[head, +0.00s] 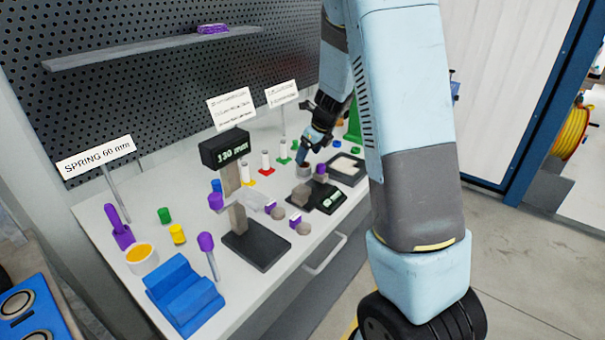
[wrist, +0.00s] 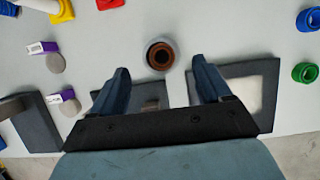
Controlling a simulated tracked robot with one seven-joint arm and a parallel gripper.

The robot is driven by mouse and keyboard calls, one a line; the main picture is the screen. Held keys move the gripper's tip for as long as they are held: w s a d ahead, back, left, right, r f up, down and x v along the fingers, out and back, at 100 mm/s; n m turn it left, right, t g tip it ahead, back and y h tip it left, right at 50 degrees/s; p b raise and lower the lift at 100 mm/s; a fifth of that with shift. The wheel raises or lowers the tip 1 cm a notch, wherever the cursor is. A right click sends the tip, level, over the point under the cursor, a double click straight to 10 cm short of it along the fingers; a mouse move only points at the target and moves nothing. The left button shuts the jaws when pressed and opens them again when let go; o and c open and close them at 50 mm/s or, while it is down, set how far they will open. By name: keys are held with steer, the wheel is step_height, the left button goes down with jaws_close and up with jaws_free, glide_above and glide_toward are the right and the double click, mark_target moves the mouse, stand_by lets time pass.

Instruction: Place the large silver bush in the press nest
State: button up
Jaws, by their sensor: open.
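A short grey ring with a brown bore, which looks like the large silver bush (wrist: 160,56), stands upright on the pale bench. In the wrist view it lies just beyond the gap between my fingertips. In the head view the grey bush (head: 303,171) shows right under my gripper (head: 305,158). My gripper, also in the wrist view (wrist: 161,72), is open and empty, with its fingers apart. A dark plate with a grey block (wrist: 150,103) shows partly between the fingers. I cannot tell which fixture is the press nest.
A dark tray with a pale pad (head: 345,168) is right of the bush. A black stand with a display (head: 224,148) rises at mid-bench. A blue block (head: 185,298), purple parts and several small coloured parts crowd the left. Signs on posts stand along the back.

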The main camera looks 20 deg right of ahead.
mark_target(304, 165)
steer(key=shift+x, duration=3.3)
steer(key=shift+s+d+f, duration=0.1)
steer(key=shift+s, duration=0.05)
steer(key=shift+c, duration=0.3)
steer(key=c, duration=1.2)
